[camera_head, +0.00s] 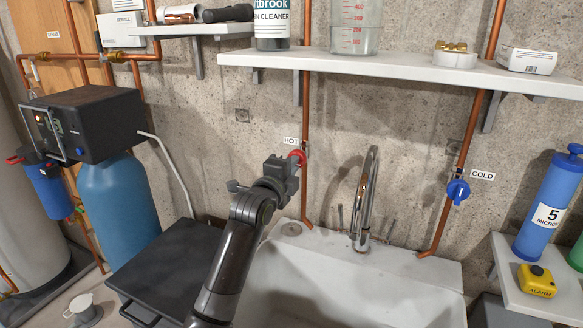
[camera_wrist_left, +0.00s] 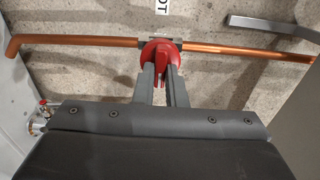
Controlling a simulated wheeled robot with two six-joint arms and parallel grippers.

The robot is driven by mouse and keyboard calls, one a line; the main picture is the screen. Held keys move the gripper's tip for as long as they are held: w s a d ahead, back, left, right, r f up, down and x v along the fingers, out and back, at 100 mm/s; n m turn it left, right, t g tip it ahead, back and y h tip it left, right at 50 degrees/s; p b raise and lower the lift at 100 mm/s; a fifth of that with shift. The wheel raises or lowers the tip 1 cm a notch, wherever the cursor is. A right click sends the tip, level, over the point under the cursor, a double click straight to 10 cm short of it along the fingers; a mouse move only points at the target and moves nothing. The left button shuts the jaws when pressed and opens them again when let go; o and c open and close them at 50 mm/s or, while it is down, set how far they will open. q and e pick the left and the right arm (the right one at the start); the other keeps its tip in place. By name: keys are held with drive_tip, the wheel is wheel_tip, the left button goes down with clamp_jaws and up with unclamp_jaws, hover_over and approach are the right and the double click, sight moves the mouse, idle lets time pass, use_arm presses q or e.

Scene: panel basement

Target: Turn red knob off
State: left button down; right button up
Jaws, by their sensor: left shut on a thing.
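The red knob (camera_head: 298,157) sits on the vertical copper pipe under the HOT label (camera_head: 291,141), left of the tap. My left gripper (camera_head: 291,162) reaches it from the lower left and partly covers it in the head view. In the left wrist view the red knob (camera_wrist_left: 158,56) sits on the pipe, and its raised handle lies between the two fingers of my left gripper (camera_wrist_left: 161,80). The fingers are shut on the handle. My right gripper is not in view.
A white sink (camera_head: 340,285) with a chrome tap (camera_head: 366,200) stands below. A blue knob (camera_head: 458,191) is on the COLD pipe at right. A white shelf (camera_head: 400,70) with bottles runs above. A black-topped softener unit (camera_head: 90,125) stands at left.

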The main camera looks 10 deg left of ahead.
use_arm(q)
drive_tip(key=c, duration=1.5)
unclamp_jaws()
drive_tip(key=s+a+p, duration=0.1)
drive_tip(key=s, duration=0.4)
drive_tip(key=s+a+p, duration=0.1)
drive_tip(key=s+p, duration=0.1)
drive_tip(key=s, duration=0.4)
drive_tip(key=s+a+p, duration=0.1)
drive_tip(key=s, duration=0.5)
drive_tip(key=shift+a+p, duration=0.15)
drive_tip(key=shift+p, duration=0.25)
drive_tip(key=shift+f, duration=0.1)
